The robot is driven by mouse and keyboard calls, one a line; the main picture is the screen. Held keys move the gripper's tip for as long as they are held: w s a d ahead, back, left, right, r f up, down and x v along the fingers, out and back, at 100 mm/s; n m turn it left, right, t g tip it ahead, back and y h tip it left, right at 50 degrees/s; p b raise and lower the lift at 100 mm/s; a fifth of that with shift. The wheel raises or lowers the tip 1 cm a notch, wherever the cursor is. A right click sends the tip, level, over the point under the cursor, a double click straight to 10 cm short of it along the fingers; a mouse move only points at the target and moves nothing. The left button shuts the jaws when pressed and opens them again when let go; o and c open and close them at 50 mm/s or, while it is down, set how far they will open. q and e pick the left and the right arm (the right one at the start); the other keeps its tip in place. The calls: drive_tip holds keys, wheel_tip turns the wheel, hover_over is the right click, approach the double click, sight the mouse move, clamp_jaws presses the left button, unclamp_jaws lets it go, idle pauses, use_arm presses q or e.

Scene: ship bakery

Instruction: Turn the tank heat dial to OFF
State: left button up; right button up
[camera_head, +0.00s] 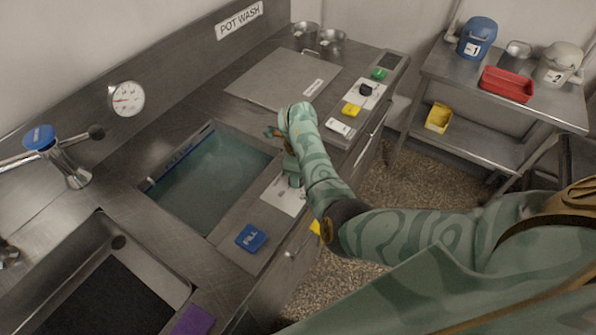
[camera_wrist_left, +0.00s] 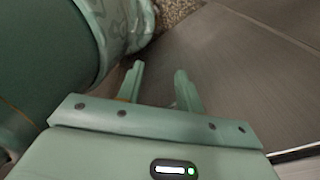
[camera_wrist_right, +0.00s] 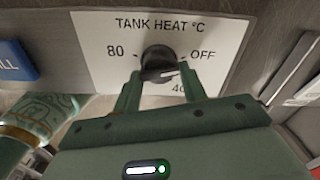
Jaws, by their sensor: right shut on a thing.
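The tank heat dial is a black knob (camera_wrist_right: 158,62) on a white panel (camera_wrist_right: 95,35) marked TANK HEAT °C, seen in the right wrist view. Its white pointer line aims right, between OFF and 40. 80 is on the left. My right gripper (camera_wrist_right: 158,76) is shut on the knob, one finger on each side. In the head view my right arm hides the knob, and part of the white panel (camera_head: 283,198) shows beside the water tank. My left gripper (camera_wrist_left: 160,82) is open and empty in the left wrist view, near a steel surface.
The water-filled tank (camera_head: 190,205) is left of the panel. A blue FILL button (camera_head: 251,238) sits in front. Farther back are a second black dial (camera_head: 366,90), a yellow button (camera_head: 351,110) and a green button (camera_head: 379,74). A shelf cart (camera_head: 455,75) stands at right.

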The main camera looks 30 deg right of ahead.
drive_tip(key=o, duration=1)
wheel_tip(320, 180, up, 16)
drive_tip(key=p, duration=0.6)
drive_tip(key=shift+r, duration=0.15)
